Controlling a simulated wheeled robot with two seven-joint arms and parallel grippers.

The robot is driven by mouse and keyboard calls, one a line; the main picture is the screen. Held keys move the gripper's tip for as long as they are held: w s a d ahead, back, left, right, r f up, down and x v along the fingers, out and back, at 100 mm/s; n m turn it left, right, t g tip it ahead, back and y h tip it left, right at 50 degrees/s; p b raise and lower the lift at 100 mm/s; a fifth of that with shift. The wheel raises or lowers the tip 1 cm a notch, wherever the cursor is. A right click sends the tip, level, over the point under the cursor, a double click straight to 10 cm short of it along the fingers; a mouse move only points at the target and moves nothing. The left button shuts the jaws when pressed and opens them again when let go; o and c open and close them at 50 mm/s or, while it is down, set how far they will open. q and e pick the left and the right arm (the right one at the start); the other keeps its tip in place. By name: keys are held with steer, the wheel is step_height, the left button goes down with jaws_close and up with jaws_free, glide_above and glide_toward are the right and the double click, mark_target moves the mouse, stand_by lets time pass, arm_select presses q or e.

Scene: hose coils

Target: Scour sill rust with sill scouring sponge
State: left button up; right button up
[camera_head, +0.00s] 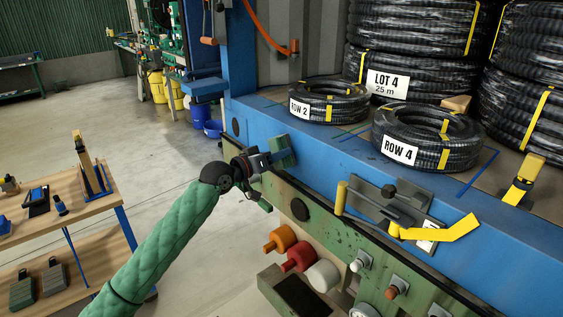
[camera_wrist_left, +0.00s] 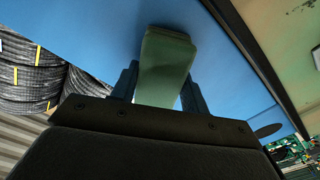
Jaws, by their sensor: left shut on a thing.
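I cannot tell whether the sponge touches the sill. No rust patch shows clearly; the sponge and gripper hide part of the sill. My right gripper is not in view.
Black hose coils marked ROW 2 (camera_head: 328,103) and ROW 4 (camera_head: 428,140) lie on the bed behind the sill, with taller stacks behind. A latch plate with yellow handles (camera_head: 395,208) sticks out to the right. A wooden bench (camera_head: 105,195) stands left, with open floor between.

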arm_select(q)
steer(key=shift+w+a, duration=0.3)
stand_by(0.5)
steer(key=shift+w+a+b, duration=0.2)
steer(key=shift+w+b, duration=0.2)
steer(key=shift+b, duration=0.3)
steer(key=w+a+b, duration=0.1)
steer(key=w, duration=0.1)
steer(key=w+a+b, duration=0.2)
steer(key=shift+d, duration=0.1)
steer(key=shift+b, duration=0.3)
